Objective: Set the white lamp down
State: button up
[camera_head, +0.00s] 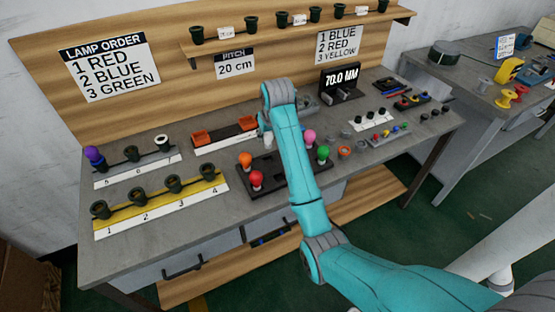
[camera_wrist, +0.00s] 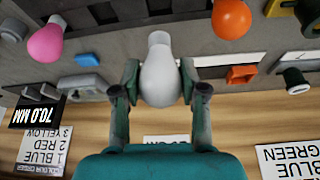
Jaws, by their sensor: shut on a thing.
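My gripper (camera_wrist: 158,82) is shut on the white lamp (camera_wrist: 158,75), a pale bulb gripped around its wide part, in the wrist view. Its narrow end points to the top of that picture. In the head view my arm hides most of the gripper and lamp, near the back of a dark tray (camera_head: 283,187). I cannot tell whether the lamp touches anything below. In the tray stand an orange lamp (camera_head: 246,160), a red lamp (camera_head: 256,180), a green lamp (camera_head: 323,153) and a pink lamp (camera_head: 309,136).
A yellow rack (camera_head: 160,203) with dark sockets is at front left. A purple lamp (camera_head: 94,154) stands in the rack behind it. Small parts lie to the right.

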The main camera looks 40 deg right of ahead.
aim_at(269, 149)
jog(key=shift+f, duration=3.75)
jog(key=shift+f, duration=0.15)
jog(key=o, duration=1.2)
jog(key=v, duration=1.2)
